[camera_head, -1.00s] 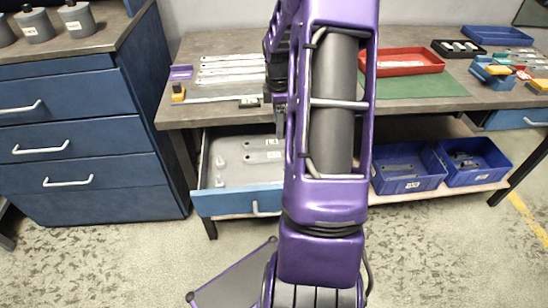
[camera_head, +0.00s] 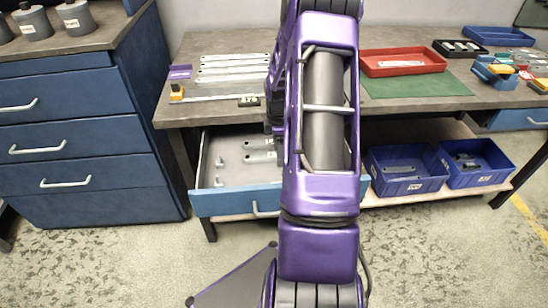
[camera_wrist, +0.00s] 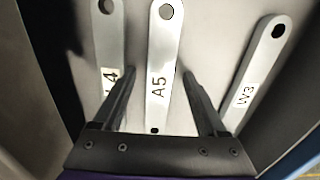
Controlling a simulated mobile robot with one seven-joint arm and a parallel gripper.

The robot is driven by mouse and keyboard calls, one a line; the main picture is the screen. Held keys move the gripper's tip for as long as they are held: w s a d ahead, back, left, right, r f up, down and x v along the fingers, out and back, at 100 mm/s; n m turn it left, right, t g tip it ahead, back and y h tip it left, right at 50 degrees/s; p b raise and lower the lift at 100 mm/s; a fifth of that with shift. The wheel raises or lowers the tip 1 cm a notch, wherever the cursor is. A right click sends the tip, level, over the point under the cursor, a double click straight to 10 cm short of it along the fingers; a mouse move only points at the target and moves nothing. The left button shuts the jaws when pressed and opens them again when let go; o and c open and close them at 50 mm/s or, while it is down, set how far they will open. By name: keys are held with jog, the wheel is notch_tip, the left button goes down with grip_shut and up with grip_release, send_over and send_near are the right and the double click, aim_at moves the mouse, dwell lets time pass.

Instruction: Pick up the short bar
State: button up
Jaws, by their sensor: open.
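In the wrist view my gripper (camera_wrist: 158,76) is open, its two fingers on either side of a grey metal bar (camera_wrist: 160,55) marked A5, with nothing gripped. A second bar (camera_wrist: 109,45) with a partly hidden label ending in 4 lies to the left, partly behind the left finger. A third bar (camera_wrist: 258,70) marked W3 lies tilted at the right. Each has a hole near its far end. I cannot tell from the lengths which is the short bar. In the head view, bars (camera_head: 258,157) lie in the open drawer (camera_head: 225,178); my arm hides the gripper.
Long bars (camera_head: 235,67) lie on the workbench (camera_head: 200,112) above the drawer. A red tray (camera_head: 402,72) stands on a green mat (camera_head: 430,88). Two blue bins (camera_head: 408,186) stand on the lower shelf. The drawer walls surround the gripper closely. A blue cabinet (camera_head: 70,140) stands left.

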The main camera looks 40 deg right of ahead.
grip_shut()
jog(key=shift+r, duration=0.1)
dwell(0.4)
